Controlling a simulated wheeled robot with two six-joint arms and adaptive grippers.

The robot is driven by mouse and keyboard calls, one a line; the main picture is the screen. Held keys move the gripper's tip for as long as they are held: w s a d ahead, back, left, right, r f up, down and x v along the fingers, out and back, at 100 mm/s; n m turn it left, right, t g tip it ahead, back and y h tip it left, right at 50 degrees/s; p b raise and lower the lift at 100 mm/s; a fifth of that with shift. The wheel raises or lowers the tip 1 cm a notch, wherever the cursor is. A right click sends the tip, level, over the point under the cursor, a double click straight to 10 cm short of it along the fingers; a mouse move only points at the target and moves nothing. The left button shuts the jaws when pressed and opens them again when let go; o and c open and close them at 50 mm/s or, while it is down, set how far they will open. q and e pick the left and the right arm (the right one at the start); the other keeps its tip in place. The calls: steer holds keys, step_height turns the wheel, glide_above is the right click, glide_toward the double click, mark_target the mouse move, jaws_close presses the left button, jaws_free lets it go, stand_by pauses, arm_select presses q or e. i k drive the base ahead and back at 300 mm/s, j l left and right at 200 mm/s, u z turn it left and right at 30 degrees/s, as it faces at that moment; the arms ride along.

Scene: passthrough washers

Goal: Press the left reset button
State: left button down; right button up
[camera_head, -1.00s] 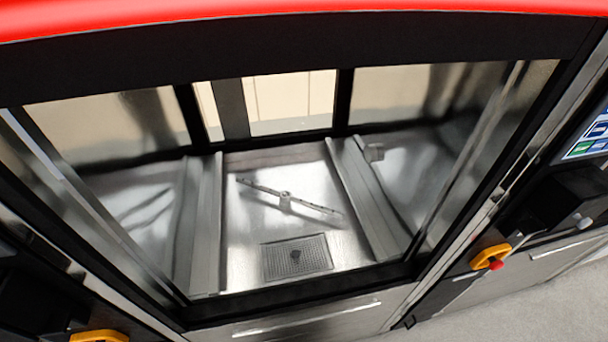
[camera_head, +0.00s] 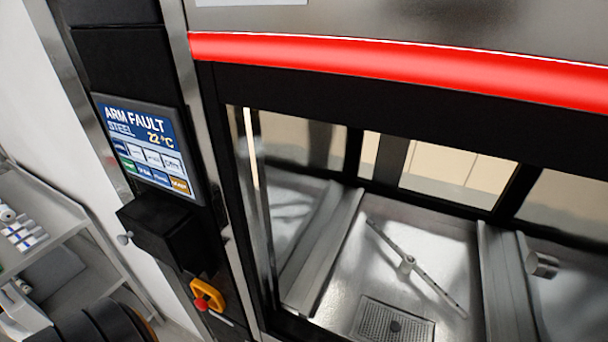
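The left control panel of the washer carries a screen (camera_head: 150,147) that reads ARM FAULT, STEEL and 22 °C. Below it a black box (camera_head: 168,232) juts out, with a small grey round knob or button (camera_head: 125,238) on its left side. Lower down is a yellow housing (camera_head: 208,293) with a red button (camera_head: 201,304) on it. I cannot tell from labels which of these is the reset button. Neither of my grippers is in view. A dark rounded part with an orange edge at the bottom left looks like one of my arm links.
The washer's glass-walled chamber (camera_head: 400,240) fills the right side, with a spray arm (camera_head: 407,264) and a drain grate (camera_head: 392,322) inside. A red strip (camera_head: 400,65) runs above it. A grey shelf (camera_head: 40,222) with small white items stands at the far left.

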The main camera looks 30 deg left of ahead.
mark_target(179, 184)
steer(key=u, duration=1.75)
steer(key=j+z, duration=0.15)
steer(key=j, duration=0.25)
steer(key=j+z, duration=0.2)
steer(key=j, duration=0.25)
steer(key=k+j+z, duration=0.15)
steer(key=j, duration=0.25)
steer(key=j+z, duration=0.15)
steer(key=j, duration=0.25)
steer(key=k+j+z, duration=0.15)
steer(key=j, duration=0.25)
steer(key=k+j+z, duration=0.2)
steer(key=j, duration=0.15)
steer(key=i+j, duration=0.05)
steer(key=i, duration=0.05)
